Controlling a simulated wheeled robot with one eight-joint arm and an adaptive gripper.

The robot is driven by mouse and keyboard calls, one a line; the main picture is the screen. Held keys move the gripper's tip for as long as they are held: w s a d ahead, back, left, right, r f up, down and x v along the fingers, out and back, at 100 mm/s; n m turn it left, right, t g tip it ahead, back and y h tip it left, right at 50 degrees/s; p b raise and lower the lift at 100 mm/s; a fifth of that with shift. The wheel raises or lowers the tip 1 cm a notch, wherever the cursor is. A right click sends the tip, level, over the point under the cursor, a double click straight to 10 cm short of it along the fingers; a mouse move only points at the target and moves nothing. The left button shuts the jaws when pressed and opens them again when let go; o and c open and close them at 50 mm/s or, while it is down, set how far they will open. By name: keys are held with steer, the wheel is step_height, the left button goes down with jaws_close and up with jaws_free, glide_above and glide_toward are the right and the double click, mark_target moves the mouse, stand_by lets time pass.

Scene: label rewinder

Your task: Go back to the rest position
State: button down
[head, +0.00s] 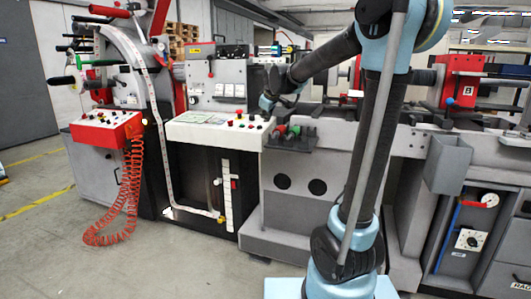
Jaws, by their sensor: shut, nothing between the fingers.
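My arm (373,125) rises from its pale blue base in the right half of the head view. It bends at the top and reaches down to the left. My gripper (272,112) is at the end of the wrist, in front of the machine near the right end of the white control panel (215,131). It is small and dark here and partly merges with the wrist and the machine behind it. It is shut and holds nothing.
The label rewinder fills the background. A small dark shelf (292,143) with coloured knobs lies just below the wrist. A red control box (106,129) with a coiled red hose (120,210) stands left. A grey bin (451,163) is right. Floor at front left is clear.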

steer(key=s+d+f+m+g, duration=0.2)
steer(key=s+d+f, duration=0.4)
steer(key=s, duration=0.8)
steer(key=s+d+f+m+g+h, duration=0.1)
steer(key=s+d+f+m, duration=0.4)
steer(key=s+f, duration=0.5)
steer(key=s+d+f+m+g, duration=0.3)
steer(key=s+d+f, duration=0.5)
steer(key=s, duration=1.1)
steer(key=shift+s+d+f+m+g+h, duration=0.3)
steer(key=shift+d+m+h, duration=0.1)
steer(key=shift+m, duration=0.2)
